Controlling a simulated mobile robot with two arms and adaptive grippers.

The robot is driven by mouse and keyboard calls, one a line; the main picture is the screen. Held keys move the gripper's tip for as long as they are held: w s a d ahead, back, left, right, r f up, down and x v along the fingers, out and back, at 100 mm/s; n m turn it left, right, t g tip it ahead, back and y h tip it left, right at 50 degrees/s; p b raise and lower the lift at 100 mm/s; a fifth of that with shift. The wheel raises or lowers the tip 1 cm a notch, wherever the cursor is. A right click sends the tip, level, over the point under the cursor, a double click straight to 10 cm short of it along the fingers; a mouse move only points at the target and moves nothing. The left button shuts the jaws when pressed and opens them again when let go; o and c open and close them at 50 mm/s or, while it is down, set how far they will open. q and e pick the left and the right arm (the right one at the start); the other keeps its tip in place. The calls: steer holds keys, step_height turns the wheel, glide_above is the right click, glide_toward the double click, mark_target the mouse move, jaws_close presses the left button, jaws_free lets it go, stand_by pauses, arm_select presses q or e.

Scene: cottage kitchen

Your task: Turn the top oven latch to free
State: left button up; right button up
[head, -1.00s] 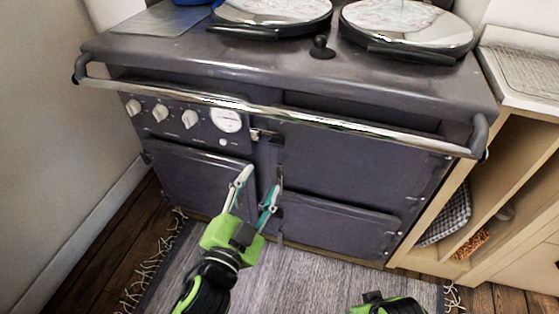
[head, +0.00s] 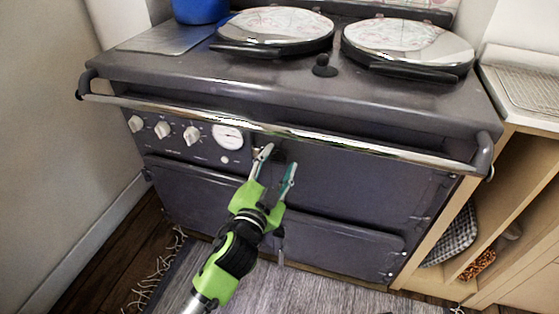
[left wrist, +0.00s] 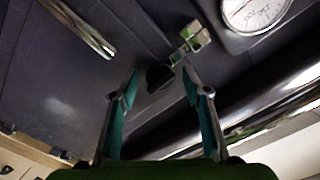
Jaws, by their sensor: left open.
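The dark grey range oven (head: 350,180) stands ahead with its doors closed. The top oven latch (left wrist: 192,38) shows in the left wrist view as a small metal piece beside the gauge, with a dark knob (left wrist: 158,76) close to it. In the head view my left gripper (head: 279,160) hides most of this spot. The gripper is open and empty, its fingertips just below the rail. In the left wrist view its fingers (left wrist: 160,82) stand on either side of the dark knob; I cannot tell whether they touch it. My right gripper is out of view.
A chrome rail (head: 330,140) crosses the oven front just above my left gripper. White control knobs (head: 163,129) and a round gauge (head: 227,137) are to the left. A wooden shelf unit (head: 510,190) stands at right, and a rug (head: 310,293) lies on the floor.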

arm_select(q)
steer(key=shift+w+d, duration=0.2)
steer(key=shift+w, duration=0.4)
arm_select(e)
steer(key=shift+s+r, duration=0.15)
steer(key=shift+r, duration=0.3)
arm_select(q)
jaws_close()
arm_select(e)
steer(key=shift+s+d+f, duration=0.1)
arm_select(q)
steer(key=shift+s+f, duration=0.1)
steer(key=shift+f, duration=0.05)
